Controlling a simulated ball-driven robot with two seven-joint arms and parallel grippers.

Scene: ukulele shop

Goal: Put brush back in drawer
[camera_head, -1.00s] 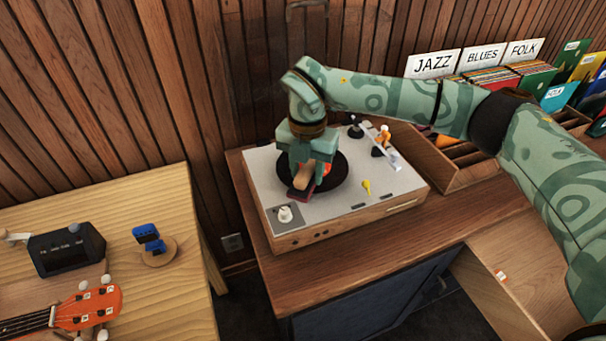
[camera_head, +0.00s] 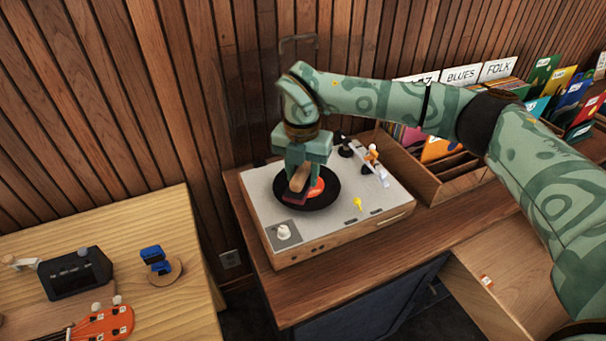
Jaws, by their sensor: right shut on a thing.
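My right gripper (camera_head: 299,172) is shut on the brush (camera_head: 296,190), a small block with a wooden top and a dark red underside. It holds the brush at the black record (camera_head: 325,196) on the turntable (camera_head: 258,192); I cannot tell whether the brush touches the record. The open drawer (camera_head: 515,270) shows at the lower right, with pale wooden walls and a small orange-and-white item (camera_head: 486,281) on it. My right arm covers part of the drawer. My left gripper is not in view.
The tonearm (camera_head: 368,160) with a small orange-and-white figure (camera_head: 371,155) stands at the record's right. A wooden record crate (camera_head: 450,187) is behind to the right. A light table (camera_head: 160,310) at left holds a dark device (camera_head: 75,272), a blue item (camera_head: 155,259) and a ukulele (camera_head: 105,325).

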